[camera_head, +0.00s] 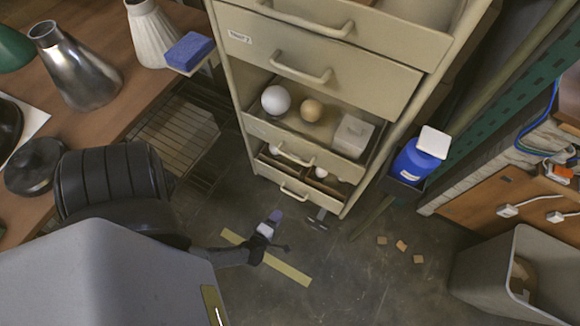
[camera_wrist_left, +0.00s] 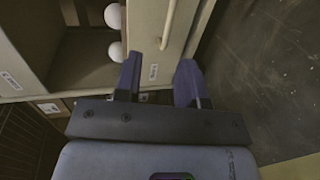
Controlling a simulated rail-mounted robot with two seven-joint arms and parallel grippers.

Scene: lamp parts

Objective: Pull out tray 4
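A beige drawer cabinet (camera_head: 231,75) stands in the upper middle of the head view, with several trays pulled out by different amounts. The lowest visible tray front has a bar handle (camera_head: 295,191); small white balls lie in the divided space behind it. No number is readable on that front in the head view. My left gripper (camera_head: 272,228) is low over the floor in front of the cabinet. In the left wrist view its two purple fingers (camera_wrist_left: 159,80) are apart and empty, with a handle bar (camera_wrist_left: 168,25) just beyond them. My right gripper is not in view.
An upper tray holds a white ball (camera_head: 276,99), a tan ball (camera_head: 312,110) and a white box (camera_head: 353,135). A blue bottle (camera_head: 414,163) is beside the cabinet's right side. A grey bin (camera_head: 490,279) stands at lower right. The floor before the cabinet is mostly clear.

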